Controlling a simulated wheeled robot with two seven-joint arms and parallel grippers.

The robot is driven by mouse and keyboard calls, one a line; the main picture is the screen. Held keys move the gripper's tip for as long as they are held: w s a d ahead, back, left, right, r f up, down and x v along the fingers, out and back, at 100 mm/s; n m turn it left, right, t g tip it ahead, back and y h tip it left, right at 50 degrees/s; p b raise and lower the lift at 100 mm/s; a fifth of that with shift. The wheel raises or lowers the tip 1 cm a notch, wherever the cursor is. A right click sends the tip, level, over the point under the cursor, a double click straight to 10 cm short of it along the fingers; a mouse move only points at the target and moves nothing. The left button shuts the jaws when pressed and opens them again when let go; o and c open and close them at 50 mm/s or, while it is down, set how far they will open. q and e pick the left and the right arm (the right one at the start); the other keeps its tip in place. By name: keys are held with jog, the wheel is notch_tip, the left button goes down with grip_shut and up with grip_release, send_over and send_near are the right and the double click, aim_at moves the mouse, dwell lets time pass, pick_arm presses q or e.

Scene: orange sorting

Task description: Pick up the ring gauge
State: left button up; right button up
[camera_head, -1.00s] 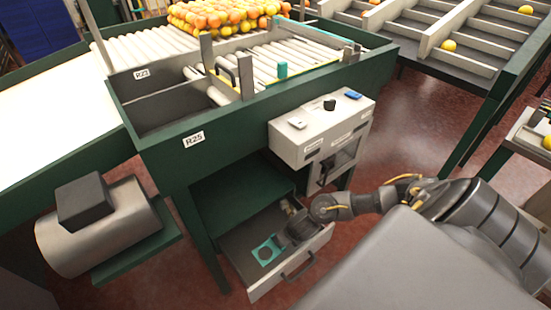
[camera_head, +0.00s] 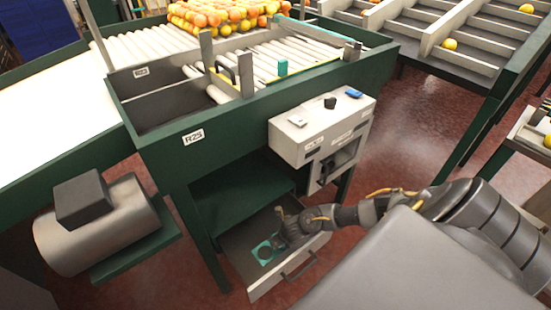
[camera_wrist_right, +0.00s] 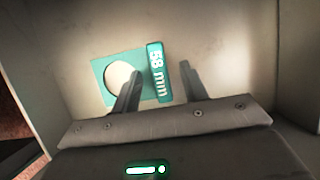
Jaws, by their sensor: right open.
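The ring gauge is a flat teal plate with a round hole and a raised teal bar marked "58 mm". It lies in the open drawer (camera_head: 240,262) under the grading table, where the head view shows the gauge (camera_head: 262,252) partly behind my right gripper. In the right wrist view the gauge (camera_wrist_right: 156,72) is ahead of my right gripper (camera_wrist_right: 158,82). The gripper is open, its fingers to either side of the marked bar; whether they touch it I cannot tell. My right gripper (camera_head: 282,228) reaches into the drawer in the head view. My left gripper is not in view.
A grey control box (camera_head: 322,130) hangs above the drawer on the right. The drawer's front panel with its handle (camera_head: 298,266) stands at the near side. A green shelf (camera_head: 240,195) lies behind the drawer. A motor (camera_head: 100,225) is at the left.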

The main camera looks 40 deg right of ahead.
jog(key=shift+x, duration=0.8)
jog(key=shift+c, duration=0.3)
grip_shut()
jog(key=shift+r, duration=0.15)
